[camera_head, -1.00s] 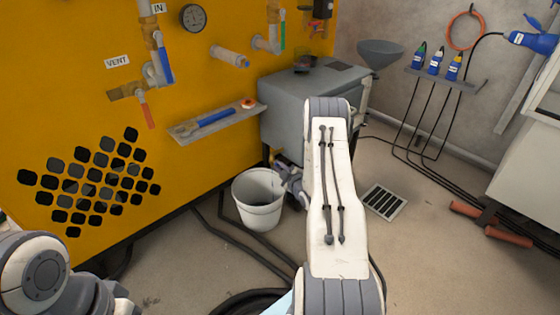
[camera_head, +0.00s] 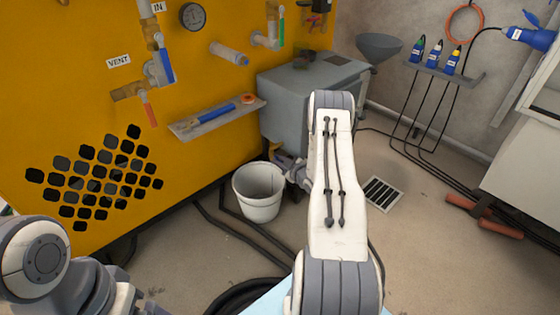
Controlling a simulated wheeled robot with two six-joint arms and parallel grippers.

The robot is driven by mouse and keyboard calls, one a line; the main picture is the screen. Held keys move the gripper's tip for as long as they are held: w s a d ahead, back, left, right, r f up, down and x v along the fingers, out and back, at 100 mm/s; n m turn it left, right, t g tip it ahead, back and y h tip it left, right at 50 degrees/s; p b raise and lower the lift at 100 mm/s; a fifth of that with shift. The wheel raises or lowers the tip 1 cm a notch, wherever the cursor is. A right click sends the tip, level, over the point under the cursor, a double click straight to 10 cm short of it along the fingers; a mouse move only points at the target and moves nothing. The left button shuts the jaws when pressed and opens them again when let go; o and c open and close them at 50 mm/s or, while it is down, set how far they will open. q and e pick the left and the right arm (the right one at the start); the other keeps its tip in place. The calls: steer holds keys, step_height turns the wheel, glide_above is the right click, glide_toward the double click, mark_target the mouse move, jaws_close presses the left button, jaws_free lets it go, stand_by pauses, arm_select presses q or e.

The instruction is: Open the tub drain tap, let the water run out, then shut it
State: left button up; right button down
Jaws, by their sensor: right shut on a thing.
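The grey tub (camera_head: 283,108) stands against the yellow cabinet. A small brassy part, apparently its drain tap (camera_head: 275,149), shows low on the tub's front. My right gripper (camera_head: 281,160) is at this tap, just above and behind the bucket's rim, and is shut on the tap. My right forearm covers part of the tub, and the tap's handle is too small and hidden to read its position. A white bucket (camera_head: 259,208) stands on the floor below the tap. Its visible inside is pale grey, and no water stream can be made out. My left gripper is not in view; only its arm shows at lower left.
A shelf (camera_head: 215,122) with a blue-handled tool juts from the yellow cabinet. A funnel (camera_head: 379,47) is behind the tub. A floor drain grate (camera_head: 381,194) lies to the right. Black hoses (camera_head: 245,237) run across the floor near the bucket.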

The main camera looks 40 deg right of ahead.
steer(key=shift+f, duration=0.1)
steer(key=c, duration=0.9)
jaws_free()
steer(key=shift+s, duration=0.1)
steer(key=shift+s+r+p, duration=0.25)
steer(key=shift+p, duration=0.05)
steer(key=shift+p+v, duration=2.25)
steer(key=shift+v, duration=2.65)
steer(key=shift+a+f, duration=0.1)
